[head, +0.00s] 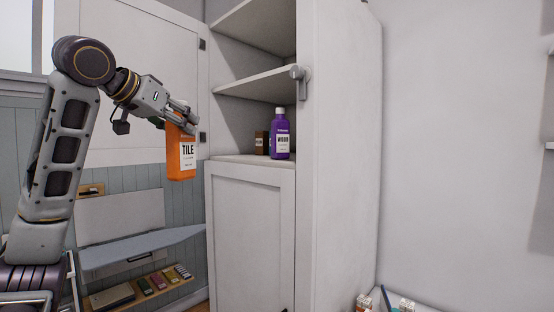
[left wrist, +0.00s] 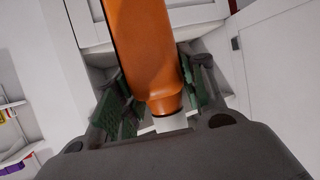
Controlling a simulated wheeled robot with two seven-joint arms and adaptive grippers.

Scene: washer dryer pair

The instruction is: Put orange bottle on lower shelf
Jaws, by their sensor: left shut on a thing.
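The orange bottle (head: 181,150) with a white "TILE" label hangs upright in my left gripper (head: 184,116), in front of the open cabinet door. My left gripper is shut on the bottle near its top. In the left wrist view the orange bottle (left wrist: 149,50) lies between the green-padded fingers of the left gripper (left wrist: 160,90), with its white cap nearest the palm. The lower shelf (head: 238,158) of the open cabinet is to the right of the bottle and apart from it. My right gripper is not in view.
A purple bottle (head: 280,134) and a small brown box (head: 261,143) stand on the lower shelf. A middle shelf (head: 258,84) is above them. The shelf's left part looks clear. The open door (head: 132,75) is at left, and a folded-down ironing board (head: 143,246) is below.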

